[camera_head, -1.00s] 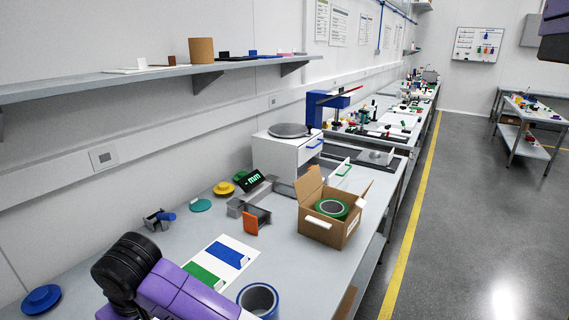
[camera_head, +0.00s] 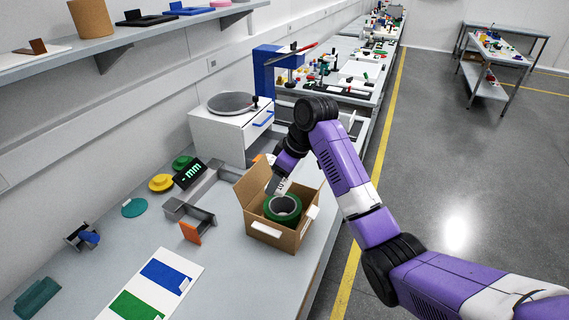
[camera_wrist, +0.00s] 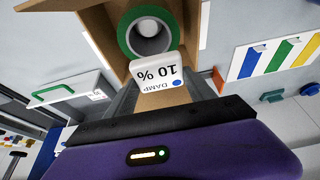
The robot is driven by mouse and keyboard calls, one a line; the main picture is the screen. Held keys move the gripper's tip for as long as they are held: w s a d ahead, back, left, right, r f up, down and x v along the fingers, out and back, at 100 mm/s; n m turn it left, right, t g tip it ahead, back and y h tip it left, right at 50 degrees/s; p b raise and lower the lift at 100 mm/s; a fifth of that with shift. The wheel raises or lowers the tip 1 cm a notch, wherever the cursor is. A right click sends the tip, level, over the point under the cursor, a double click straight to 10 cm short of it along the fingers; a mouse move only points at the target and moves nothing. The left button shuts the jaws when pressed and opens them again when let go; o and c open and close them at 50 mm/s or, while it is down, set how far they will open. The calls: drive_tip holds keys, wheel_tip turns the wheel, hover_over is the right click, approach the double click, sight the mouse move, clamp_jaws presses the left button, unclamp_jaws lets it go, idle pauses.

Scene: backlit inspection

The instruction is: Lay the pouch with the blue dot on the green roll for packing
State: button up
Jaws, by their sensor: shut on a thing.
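The pouch is a small white packet (camera_wrist: 157,78) marked "10 % DAMP" with a blue dot, seen upside down in the wrist view. My gripper (camera_wrist: 160,94) is shut on it. In the head view the pouch (camera_head: 281,187) shows as a white bit below my gripper (camera_head: 283,177), which is partly hidden by my wrist. The green roll (camera_head: 270,212) sits in an open cardboard box (camera_head: 271,238) on the bench. It also shows in the wrist view (camera_wrist: 125,37), with the pouch overlapping its near edge. I cannot tell whether they touch.
The box flaps (camera_head: 252,184) stand open around the roll. A grey bracket with an orange plate (camera_head: 191,232) stands left of the box. A white cabinet (camera_head: 220,134) is behind it. A card with blue and green patches (camera_head: 190,267) lies at the front left.

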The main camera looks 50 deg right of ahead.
sight(282, 192)
drive_tip(key=shift+s+d+r, duration=0.1)
drive_tip(key=shift+d+r, duration=0.1)
drive_tip(key=shift+d, duration=0.4)
drive_tip(key=shift+s+r+p, duration=0.1)
drive_tip(key=shift+p, duration=0.3)
drive_tip(key=shift+f+b, duration=1.4)
drive_tip(key=shift+f, duration=1.6)
drive_tip(key=shift+f, duration=0.2)
drive_tip(key=shift+f, duration=0.35)
drive_tip(key=shift+f+b, duration=0.55)
drive_tip(key=shift+f, duration=0.1)
drive_tip(key=o, duration=1.4)
